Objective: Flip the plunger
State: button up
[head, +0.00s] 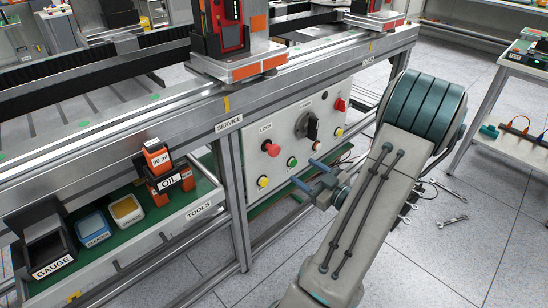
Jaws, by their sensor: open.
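A red knob (271,148) on a short stem sticks out of the pale control panel (290,160), below a label that seems to read LOCK. It is the part that looks most like a plunger; no label names it so. My gripper (303,173) is open and empty in front of the panel's lower part. It is to the right of the red knob and lower in the picture, apart from it. My arm hides part of the panel's right side and the floor behind it.
A green shelf (205,188) with bins and an orange oil bottle (157,158) is left. Wrenches (452,221) lie on the floor.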

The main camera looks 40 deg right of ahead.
aim_at(277, 153)
jog(key=w, duration=0.4)
jog(key=w+b, duration=0.1)
jog(key=w, duration=0.4)
jog(key=w+a+b, duration=0.1)
jog(key=w, duration=0.3)
jog(key=shift+w, duration=0.25)
jog(key=shift+c, duration=0.3)
grip_shut()
jog(key=s, duration=0.3)
jog(key=shift+s+d, duration=0.1)
jog(key=shift+s, duration=0.1)
jog(key=shift+c, duration=1.8)
grip_release()
jog(key=shift+f, duration=0.1)
jog(key=o, duration=0.4)
jog(key=shift+s, duration=0.1)
jog(key=s, duration=0.4)
jog(key=s+p, duration=0.1)
jog(key=s, duration=0.4)
jog(key=s+d+p, duration=0.1)
jog(key=s, duration=0.3)
jog(key=shift+s, duration=0.4)
